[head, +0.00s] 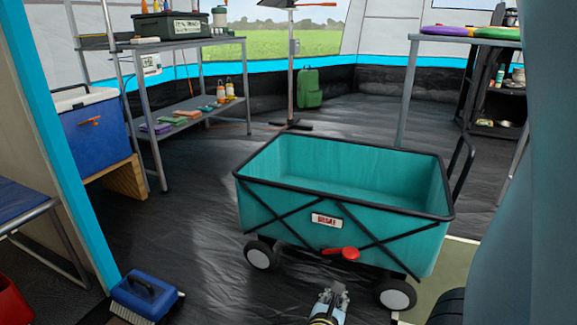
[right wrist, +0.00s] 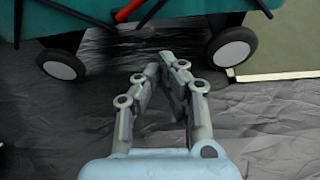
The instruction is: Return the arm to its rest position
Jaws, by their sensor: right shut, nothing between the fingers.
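My right gripper (head: 338,288) is low at the bottom of the head view, in front of the teal wagon (head: 340,230). In the right wrist view its two fingers (right wrist: 166,64) lean together at the tips, shut and empty. They point at the dark floor under the wagon, between its wheels, and appear apart from it. Most of the right arm is out of the head view. My left gripper is not in view.
The empty wagon has a red handle (head: 342,253) at its front and stands close ahead. A blue brush (head: 146,296) lies on the floor at lower left. A metal shelf (head: 190,106) and a blue cooler (head: 95,132) stand at left. Floor left of the wagon is clear.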

